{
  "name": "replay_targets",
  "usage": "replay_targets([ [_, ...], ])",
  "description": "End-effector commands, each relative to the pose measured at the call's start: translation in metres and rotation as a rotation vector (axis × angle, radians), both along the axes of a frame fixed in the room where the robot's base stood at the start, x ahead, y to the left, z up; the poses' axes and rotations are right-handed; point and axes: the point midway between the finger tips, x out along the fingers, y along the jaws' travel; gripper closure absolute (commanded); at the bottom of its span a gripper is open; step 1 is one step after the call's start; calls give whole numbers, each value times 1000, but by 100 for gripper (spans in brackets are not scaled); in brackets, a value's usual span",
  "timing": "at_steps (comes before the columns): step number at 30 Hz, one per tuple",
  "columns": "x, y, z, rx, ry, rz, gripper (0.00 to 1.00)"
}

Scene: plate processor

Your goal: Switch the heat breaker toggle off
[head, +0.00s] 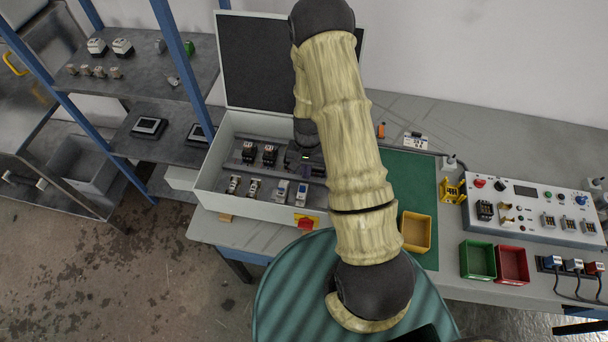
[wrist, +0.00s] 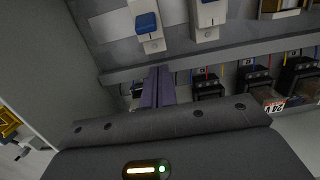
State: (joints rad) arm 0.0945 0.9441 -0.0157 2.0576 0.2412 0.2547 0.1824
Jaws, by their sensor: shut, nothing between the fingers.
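The open grey electrical box (head: 205,190) holds the breakers on its lower rail. Two pale breakers with blue levers, a left one (head: 281,190) and a right one (head: 301,194), stand near its right side. In the wrist view one breaker with a blue toggle (wrist: 148,25) lies just beyond my fingertips, and a second pale breaker (wrist: 208,14) is beside it. I cannot read which is the heat breaker. My gripper (wrist: 159,72) is shut and empty, its purple fingers apart from the toggle. In the head view my arm partly hides the gripper (head: 318,172).
Black contactors (head: 248,152) fill the upper rail; they also show in the wrist view (wrist: 253,78). A red rotary switch (head: 306,224) is on the box's front. A yellow bin (head: 416,232) and a control panel (head: 535,212) stand to the right. The box wall is close to the gripper.

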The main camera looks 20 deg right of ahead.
Motion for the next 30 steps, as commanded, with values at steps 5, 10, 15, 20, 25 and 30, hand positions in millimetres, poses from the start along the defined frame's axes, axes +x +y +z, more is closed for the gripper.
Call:
replay_targets([
  [5, -22, 13, 17, 1, 2, 1, 100],
  [10, -30, 18, 19, 0, 0, 0, 100],
  [15, -31, 18, 19, 0, -1, 0, 100],
  [20, -31, 18, 19, 0, -1, 0, 100],
  [25, -28, 17, 19, -6, -12, -3, 100],
  [30, -21, 13, 19, -23, -40, -13, 100],
])
